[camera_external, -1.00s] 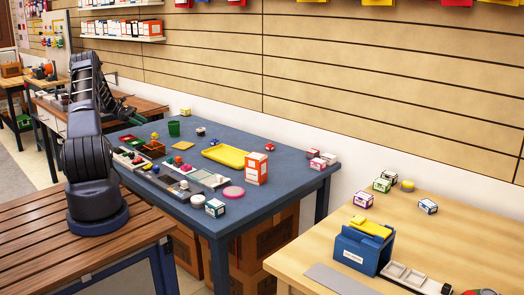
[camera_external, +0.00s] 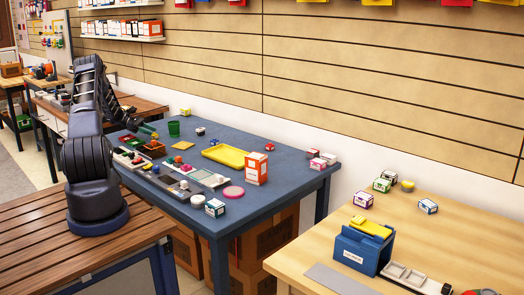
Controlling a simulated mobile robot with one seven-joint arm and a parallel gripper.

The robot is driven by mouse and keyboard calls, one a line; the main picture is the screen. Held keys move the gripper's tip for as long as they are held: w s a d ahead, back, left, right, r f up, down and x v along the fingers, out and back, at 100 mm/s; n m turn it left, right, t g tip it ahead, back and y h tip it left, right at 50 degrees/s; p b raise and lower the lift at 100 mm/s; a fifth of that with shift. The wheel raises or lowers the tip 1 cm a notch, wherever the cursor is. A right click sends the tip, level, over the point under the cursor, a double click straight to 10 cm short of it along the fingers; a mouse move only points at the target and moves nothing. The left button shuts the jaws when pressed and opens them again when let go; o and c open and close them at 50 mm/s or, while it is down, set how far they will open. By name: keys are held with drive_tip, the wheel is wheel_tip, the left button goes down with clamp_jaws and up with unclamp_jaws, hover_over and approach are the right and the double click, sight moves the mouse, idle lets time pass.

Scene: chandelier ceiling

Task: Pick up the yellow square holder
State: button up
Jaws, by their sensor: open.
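A small flat yellow square piece (camera_external: 183,145), which looks like the yellow square holder, lies on the blue table (camera_external: 275,172). A larger yellow tray (camera_external: 225,155) with a raised rim lies to its right. My gripper (camera_external: 153,133) is low over the far left part of the table, to the left of the yellow square and apart from it in the picture. It is open, and I see nothing held in it. The fingers are too small and dark to make out clearly.
A dark green cup (camera_external: 174,128) stands close to the right of my gripper. An orange-brown crate (camera_external: 152,149) is just below it in the picture. Trays with small items line the near left edge. An orange-and-white box (camera_external: 256,168) stands right of the yellow tray.

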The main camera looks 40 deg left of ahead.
sight(155, 135)
drive_tip(key=x, duration=0.3)
drive_tip(key=shift+w+d+f, duration=0.1)
drive_tip(key=c, duration=0.7)
drive_tip(key=shift+c, duration=0.2)
